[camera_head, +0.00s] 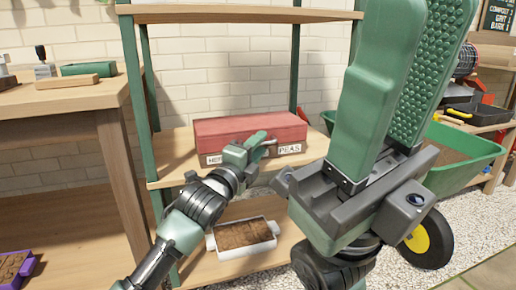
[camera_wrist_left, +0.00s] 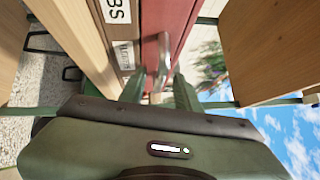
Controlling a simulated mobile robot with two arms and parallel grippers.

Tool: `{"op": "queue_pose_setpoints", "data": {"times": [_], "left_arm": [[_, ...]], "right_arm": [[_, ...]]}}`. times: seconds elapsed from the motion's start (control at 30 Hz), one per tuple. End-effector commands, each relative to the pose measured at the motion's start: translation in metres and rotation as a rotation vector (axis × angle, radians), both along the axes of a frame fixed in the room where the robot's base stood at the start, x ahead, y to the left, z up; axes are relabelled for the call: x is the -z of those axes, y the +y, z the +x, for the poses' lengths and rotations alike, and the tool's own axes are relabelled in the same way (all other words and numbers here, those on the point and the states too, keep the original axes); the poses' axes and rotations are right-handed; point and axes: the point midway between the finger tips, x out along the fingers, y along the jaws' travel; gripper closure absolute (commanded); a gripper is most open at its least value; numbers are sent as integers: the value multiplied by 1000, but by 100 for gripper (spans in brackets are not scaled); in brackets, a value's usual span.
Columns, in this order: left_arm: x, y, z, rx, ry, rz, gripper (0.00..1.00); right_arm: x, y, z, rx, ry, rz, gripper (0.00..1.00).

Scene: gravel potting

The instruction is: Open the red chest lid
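The red chest (camera_head: 245,132) stands on the middle shelf with its lid down. Its front carries white labels, one reading PEAS (camera_head: 289,149). My left gripper (camera_head: 262,145) is at the front of the chest, by the metal handle on the lid. In the left wrist view the handle (camera_wrist_left: 163,52) shows between the two green fingertips (camera_wrist_left: 158,88), with a gap between the fingers. The red lid (camera_wrist_left: 170,18) fills the upper middle there. My right gripper (camera_head: 400,75) is large in the foreground, pointing up, its fingers apart and empty. It hides what lies behind it.
A white tray of soil (camera_head: 243,233) sits on the shelf below. A wooden bench (camera_head: 65,100) with tools stands at left. A green wheelbarrow (camera_head: 470,155) stands at right. The shelf's green posts (camera_head: 135,75) flank the chest area.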

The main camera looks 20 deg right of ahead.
Motion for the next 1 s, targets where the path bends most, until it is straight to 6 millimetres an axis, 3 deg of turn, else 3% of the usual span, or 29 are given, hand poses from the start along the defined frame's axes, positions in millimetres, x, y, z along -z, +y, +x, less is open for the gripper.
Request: {"op": "queue_pose_setpoints", "data": {"times": [0.03,0.1,0.13,1.0], "left_arm": [[0,0,0,0,0,0,79],[0,0,0,0,0,0,98],[0,0,0,0,0,0,100],[1,0,0,0,1,1,100]], "right_arm": [[0,0,0,0,0,0,64],[0,0,0,0,0,0,64],[0,0,0,0,0,0,64],[0,0,0,-1,1,0,64]]}}
